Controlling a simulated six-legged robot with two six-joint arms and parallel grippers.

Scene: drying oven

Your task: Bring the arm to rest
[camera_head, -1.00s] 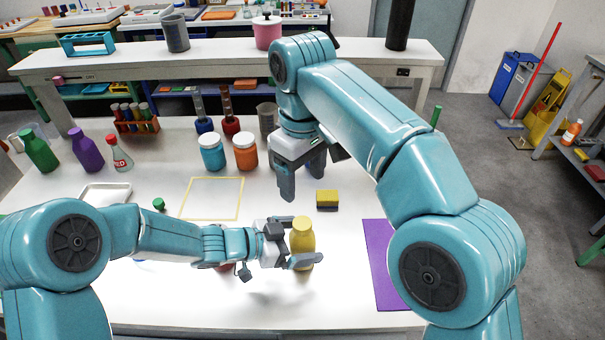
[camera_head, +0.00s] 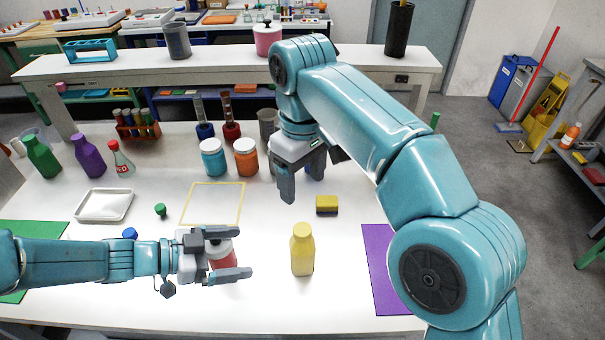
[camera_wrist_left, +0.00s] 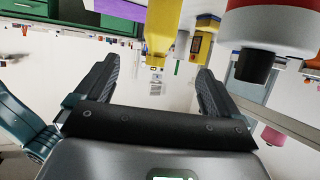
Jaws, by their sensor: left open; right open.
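My left gripper (camera_head: 230,255) is open and empty above the front of the white table, left of a yellow bottle (camera_head: 302,250) that stands upright and apart from it. A red jar (camera_head: 222,263) with a pale top shows behind the left fingers and is partly hidden by them. In the left wrist view, my left gripper's fingers (camera_wrist_left: 152,85) are spread with nothing between them, and the yellow bottle (camera_wrist_left: 168,25) shows beyond them. My right gripper (camera_head: 300,180) is open and points down over the table behind the yellow bottle.
A yellow sponge (camera_head: 327,205) lies right of centre, and a purple mat (camera_head: 385,270) lies at the right. A white tray (camera_head: 104,205), green cap (camera_head: 160,210) and blue cap (camera_head: 130,233) are at the left. Jars and bottles stand behind. The yellow outlined square (camera_head: 212,203) is empty.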

